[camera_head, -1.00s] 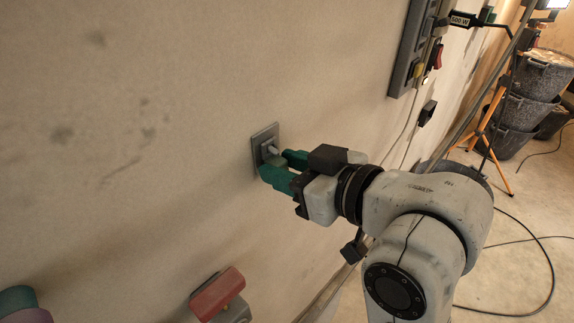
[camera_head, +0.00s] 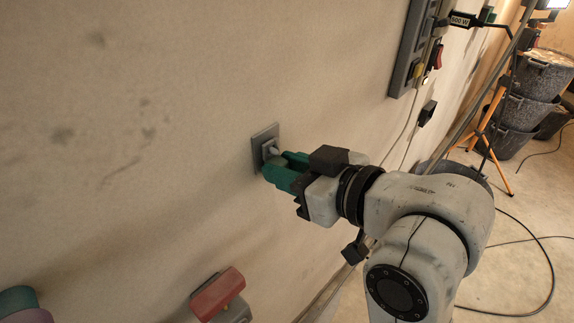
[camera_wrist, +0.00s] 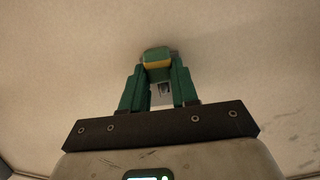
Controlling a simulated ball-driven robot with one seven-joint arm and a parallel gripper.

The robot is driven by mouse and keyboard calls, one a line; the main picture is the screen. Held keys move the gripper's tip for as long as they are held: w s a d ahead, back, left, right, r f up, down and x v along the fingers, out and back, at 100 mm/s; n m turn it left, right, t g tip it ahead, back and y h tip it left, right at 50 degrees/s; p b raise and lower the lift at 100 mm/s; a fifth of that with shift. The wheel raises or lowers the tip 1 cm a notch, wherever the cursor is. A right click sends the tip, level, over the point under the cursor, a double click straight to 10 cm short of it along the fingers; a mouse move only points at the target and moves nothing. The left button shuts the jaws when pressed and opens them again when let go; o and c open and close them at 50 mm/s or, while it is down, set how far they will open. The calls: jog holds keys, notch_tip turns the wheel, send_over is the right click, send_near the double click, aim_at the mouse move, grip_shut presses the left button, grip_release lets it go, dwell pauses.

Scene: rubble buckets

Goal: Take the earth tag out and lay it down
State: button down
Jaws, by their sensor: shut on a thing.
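My gripper (camera_head: 277,168) has green fingers and reaches to the small grey wall plate (camera_head: 258,134). In the wrist view, a green block with a yellow band, which looks like the earth tag (camera_wrist: 156,60), sits between the fingertips. The gripper is shut on it. In the head view the fingers hide the tag. A light grey stub (camera_head: 270,149) on the plate shows just beside the fingertips. I cannot tell how far the tag sits in the plate.
A red-topped grey fitting (camera_head: 217,293) is on the wall below. Purple and green round parts (camera_head: 18,302) show at lower left. A grey panel (camera_head: 408,50) with a red switch is at upper right. Stacked buckets (camera_head: 522,105) and a cable stand on the floor beyond.

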jog(key=shift+s+d+p, duration=0.3)
jog(key=shift+s+d, duration=0.3)
jog(key=shift+d, duration=0.15)
jog(key=shift+s+d, duration=0.2)
jog(key=shift+d, duration=0.05)
jog(key=shift+s+d, duration=0.1)
jog(key=shift+d, duration=0.05)
jog(key=shift+s+d+p, duration=0.4)
jog(key=shift+s+d, duration=0.25)
jog(key=shift+d, duration=0.15)
